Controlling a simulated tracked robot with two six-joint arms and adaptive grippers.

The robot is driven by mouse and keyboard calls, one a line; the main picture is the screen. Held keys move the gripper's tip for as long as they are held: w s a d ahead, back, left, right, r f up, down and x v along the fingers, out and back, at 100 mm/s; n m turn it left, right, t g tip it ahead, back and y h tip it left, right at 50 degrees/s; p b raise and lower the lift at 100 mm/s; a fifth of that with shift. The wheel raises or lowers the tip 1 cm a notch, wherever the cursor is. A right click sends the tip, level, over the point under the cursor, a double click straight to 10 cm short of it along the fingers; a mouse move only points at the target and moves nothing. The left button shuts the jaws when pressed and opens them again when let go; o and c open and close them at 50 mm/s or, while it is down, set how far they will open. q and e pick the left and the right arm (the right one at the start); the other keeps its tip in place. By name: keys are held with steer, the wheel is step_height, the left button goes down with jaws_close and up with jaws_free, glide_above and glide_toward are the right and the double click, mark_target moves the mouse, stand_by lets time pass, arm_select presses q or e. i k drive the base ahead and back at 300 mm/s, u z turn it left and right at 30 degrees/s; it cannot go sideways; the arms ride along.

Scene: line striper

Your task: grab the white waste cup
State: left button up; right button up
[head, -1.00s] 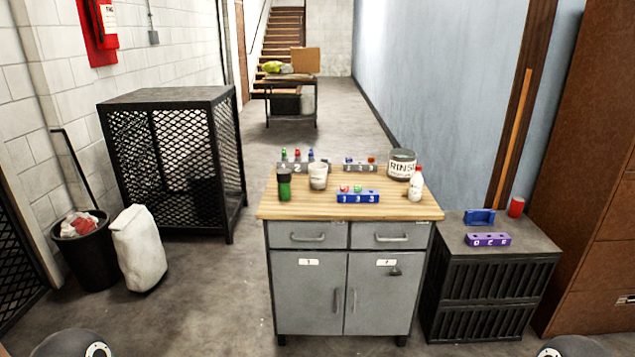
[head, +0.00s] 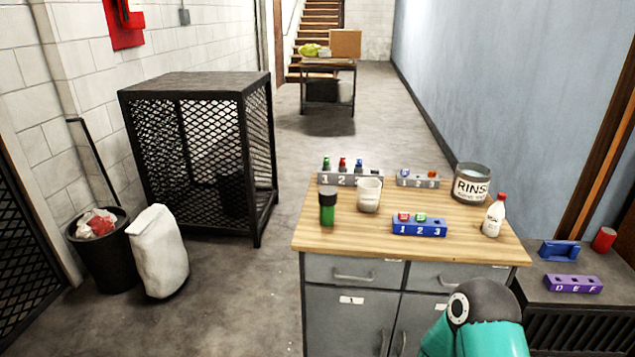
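The white waste cup (head: 369,194) stands upright on the wooden top of the workbench, left of its middle. It sits between a dark-capped green bottle (head: 327,208) on its left and a blue numbered rack (head: 419,227) on its right. Nothing touches it from my side. Neither of my grippers is in view. Only a teal and dark part of one of my arms shows at the bottom right, in front of the workbench drawers.
On the workbench (head: 340,237) stand a grey rack with small bottles (head: 350,179), a smaller grey rack (head: 417,182), a RINSE jar (head: 471,184) and a red-capped white bottle (head: 494,216). A black side cabinet stands right.

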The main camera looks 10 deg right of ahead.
mark_target(368, 195)
steer(key=i, duration=0.9)
steer(key=z, duration=0.3)
